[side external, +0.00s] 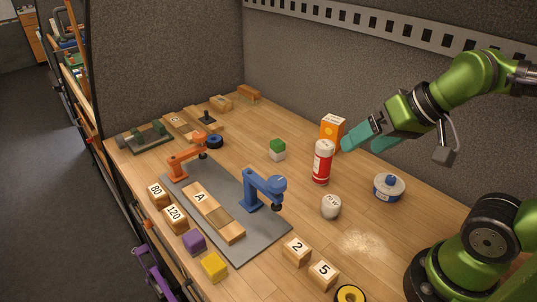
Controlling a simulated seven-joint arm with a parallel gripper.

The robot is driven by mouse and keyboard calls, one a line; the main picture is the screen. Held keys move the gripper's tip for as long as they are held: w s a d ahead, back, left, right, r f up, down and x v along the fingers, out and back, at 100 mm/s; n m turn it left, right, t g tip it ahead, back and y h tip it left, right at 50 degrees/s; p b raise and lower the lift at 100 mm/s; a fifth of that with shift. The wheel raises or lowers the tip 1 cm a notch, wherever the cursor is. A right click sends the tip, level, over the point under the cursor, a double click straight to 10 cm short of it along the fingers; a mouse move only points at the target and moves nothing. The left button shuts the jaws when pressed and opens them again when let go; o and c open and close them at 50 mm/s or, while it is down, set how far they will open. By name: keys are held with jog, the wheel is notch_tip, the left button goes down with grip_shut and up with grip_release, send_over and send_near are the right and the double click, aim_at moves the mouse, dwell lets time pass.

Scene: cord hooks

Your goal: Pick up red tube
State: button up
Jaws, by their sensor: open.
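The red tube (322,163) stands upright on the wooden table, right of the middle in the side external view. It is a red cylinder with a white band at its bottom and a whitish top. My gripper (347,148) has two teal fingers and is open. In the picture the fingers reach in from the right, close to the tube's upper right side. I cannot tell whether a finger touches it. Nothing is held between the fingers as far as I see.
An orange box (333,126) stands just behind the tube. A blue-and-white tin (388,187) and a white round weight (330,206) are nearby. A blue hook stand (262,190) and an orange one (188,163) stand by the grey mat (238,249). Wooden blocks lie around the edges.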

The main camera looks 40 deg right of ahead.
jog(key=n+g+h, duration=0.2)
jog(key=n+g, duration=0.1)
jog(key=g, duration=0.4)
send_over(327, 144)
notch_tip(327, 144, down, 3)
notch_tip(327, 144, down, 11)
jog(key=shift+r, duration=0.1)
jog(key=shift+w+a+f, duration=0.1)
jog(key=shift+f, duration=1.3)
jog(key=shift+w+a+f, duration=0.1)
jog(key=shift+f, duration=1.3)
jog(key=c, duration=1.3)
jog(key=shift+o, duration=0.2)
jog(key=shift+r, duration=0.15)
